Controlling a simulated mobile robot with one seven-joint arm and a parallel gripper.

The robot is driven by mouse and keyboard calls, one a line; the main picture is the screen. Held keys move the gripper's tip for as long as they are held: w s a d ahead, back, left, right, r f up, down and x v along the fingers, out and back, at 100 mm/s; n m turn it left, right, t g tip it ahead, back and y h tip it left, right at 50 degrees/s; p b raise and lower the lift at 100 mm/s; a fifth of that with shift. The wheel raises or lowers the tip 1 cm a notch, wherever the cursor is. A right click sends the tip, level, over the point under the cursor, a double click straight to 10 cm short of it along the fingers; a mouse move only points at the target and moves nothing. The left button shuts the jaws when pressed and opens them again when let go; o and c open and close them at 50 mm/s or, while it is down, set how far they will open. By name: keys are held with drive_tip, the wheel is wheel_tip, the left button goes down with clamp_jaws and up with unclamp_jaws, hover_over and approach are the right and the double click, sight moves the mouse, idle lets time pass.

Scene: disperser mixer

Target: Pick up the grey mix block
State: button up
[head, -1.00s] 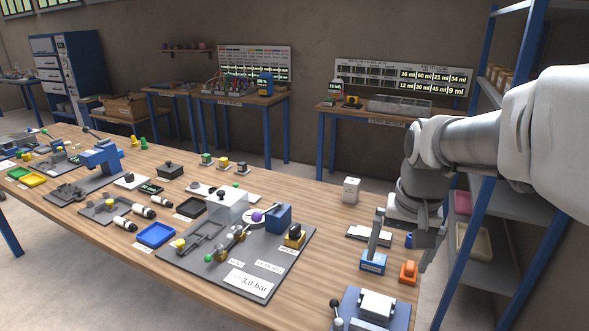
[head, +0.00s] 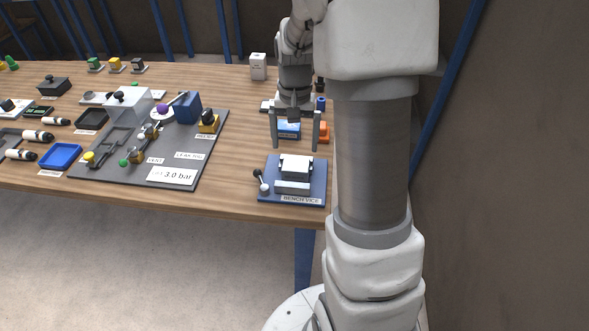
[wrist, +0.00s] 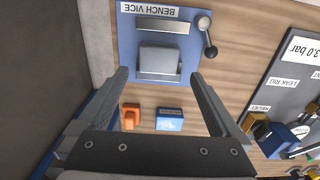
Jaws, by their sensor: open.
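A light grey block-like piece (head: 296,165) sits on the blue bench vice (head: 264,196). It looks like the grey mix block, but I cannot tell it surely from a vice jaw. In the wrist view the grey piece (wrist: 159,60) lies ahead, roughly centred between my fingertips, on the vice (wrist: 127,45). My gripper (head: 295,143) is open and empty, its two fingers spread wide, apart from the piece and on the far side of the vice in the head view. In the wrist view my gripper (wrist: 159,77) shows both fingers, with nothing between them.
The vice's lever with a ball end (head: 264,187) stands at its left. A blue box (wrist: 169,119) and an orange item (wrist: 131,116) lie near my fingers. A grey panel with fittings (head: 205,160) is to the left. The table's edge is just in front of the vice.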

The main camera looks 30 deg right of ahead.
sight(295, 167)
wheel_tip(295, 167, down, 10)
drive_tip(key=shift+r+b, duration=0.1)
drive_tip(key=shift+b, duration=0.25)
drive_tip(key=c, duration=1.5)
drive_tip(key=shift+c, duration=0.2)
drive_tip(key=shift+r, duration=0.1)
